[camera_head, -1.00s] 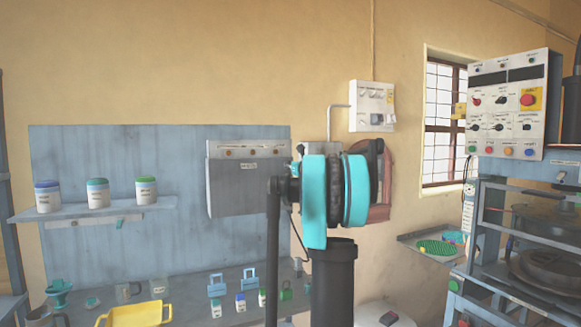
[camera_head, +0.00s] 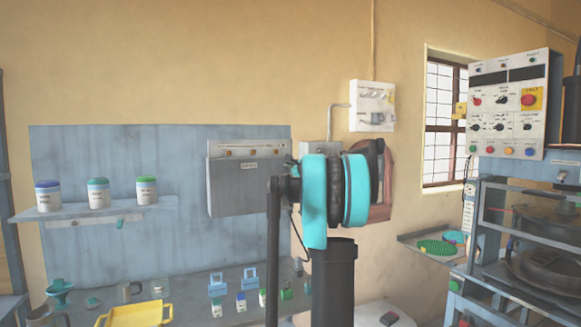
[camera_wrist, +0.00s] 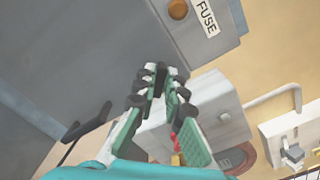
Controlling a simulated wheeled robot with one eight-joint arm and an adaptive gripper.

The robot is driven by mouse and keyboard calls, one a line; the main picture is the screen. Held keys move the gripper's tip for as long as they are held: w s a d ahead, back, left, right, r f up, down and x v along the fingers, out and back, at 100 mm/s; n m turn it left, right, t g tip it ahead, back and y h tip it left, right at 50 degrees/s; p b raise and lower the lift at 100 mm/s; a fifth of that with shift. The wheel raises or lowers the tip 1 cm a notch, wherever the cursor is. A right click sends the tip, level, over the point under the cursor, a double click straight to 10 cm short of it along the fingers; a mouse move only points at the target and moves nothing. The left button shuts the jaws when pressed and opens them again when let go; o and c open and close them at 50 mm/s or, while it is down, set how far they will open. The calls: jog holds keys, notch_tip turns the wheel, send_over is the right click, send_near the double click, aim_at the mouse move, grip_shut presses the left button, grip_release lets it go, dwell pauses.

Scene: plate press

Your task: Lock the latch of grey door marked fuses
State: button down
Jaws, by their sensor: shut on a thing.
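The grey door (camera_head: 235,190) is on the blue wall panel, left of my arm, and looks closed. Its FUSE label (camera_wrist: 205,16) and a brown round knob (camera_wrist: 178,9) show on the strip at the top of the wrist view. My gripper (camera_wrist: 163,82) has its green-padded fingers drawn together at the tips, by the edge of the grey door. The fingers hide what is between them. From its place at the door's edge it seems to be the latch, but I cannot see its shape or its angle. In the head view my own arm hides the gripper.
A pale box (camera_wrist: 205,115) is behind the fingers, with a conduit and a white switch box (camera_head: 372,106) to the right. A shelf (camera_head: 100,209) with several jars is at left. Padlocks and a yellow tray (camera_head: 135,315) lie on the bench below.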

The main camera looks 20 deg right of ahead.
jog(key=n, duration=0.4)
jog(key=shift+f, duration=0.1)
jog(key=n, duration=0.4)
jog(key=shift+a+n, duration=0.1)
jog(key=shift+n, duration=0.5)
jog(key=c, duration=1.6)
grip_release()
jog(key=shift+f, duration=0.1)
jog(key=s, duration=1.2)
jog(key=shift+d, duration=0.2)
